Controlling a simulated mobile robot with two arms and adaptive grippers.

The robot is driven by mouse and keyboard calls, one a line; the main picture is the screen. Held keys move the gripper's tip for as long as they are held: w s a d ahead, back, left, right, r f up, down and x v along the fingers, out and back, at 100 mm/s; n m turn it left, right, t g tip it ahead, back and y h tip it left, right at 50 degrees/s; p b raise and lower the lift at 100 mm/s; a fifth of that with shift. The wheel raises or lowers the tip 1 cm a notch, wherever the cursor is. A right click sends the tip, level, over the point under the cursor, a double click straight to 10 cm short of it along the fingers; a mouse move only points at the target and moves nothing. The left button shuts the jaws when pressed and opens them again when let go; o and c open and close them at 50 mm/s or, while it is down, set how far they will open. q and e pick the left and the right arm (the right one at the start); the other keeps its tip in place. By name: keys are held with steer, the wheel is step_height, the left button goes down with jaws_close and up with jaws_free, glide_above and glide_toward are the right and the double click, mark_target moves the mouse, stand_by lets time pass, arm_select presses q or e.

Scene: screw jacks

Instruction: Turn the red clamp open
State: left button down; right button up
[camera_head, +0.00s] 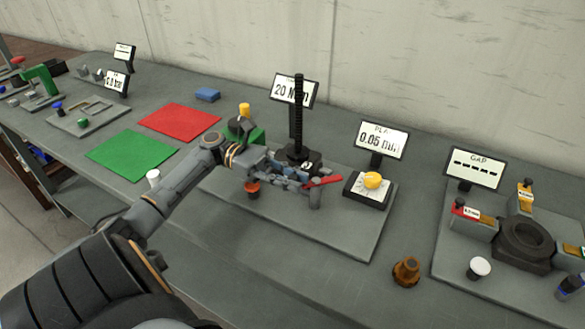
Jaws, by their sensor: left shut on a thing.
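The red clamp (328,181) shows as a short red handle at the front of the screw jack, near the picture's middle. A black threaded column (298,110) stands upright behind it. My left gripper (309,189) reaches in from the left and is shut on the red clamp. Its fingers hide the handle's inner end and much of the jack's lower part. My right gripper is not in view.
A yellow knob (372,180) sits right of the clamp, below a display (380,141) reading 0.05 mm. An orange-topped button (252,187) lies below my left wrist. A brown cone-like part (407,271) stands in front. Red (179,122) and green (131,153) mats lie left.

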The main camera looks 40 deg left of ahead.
arm_select(q)
steer(key=shift+r, duration=0.1)
steer(key=c, duration=1.2)
jaws_free()
steer(key=v, duration=1.2)
steer(key=shift+w, duration=0.1)
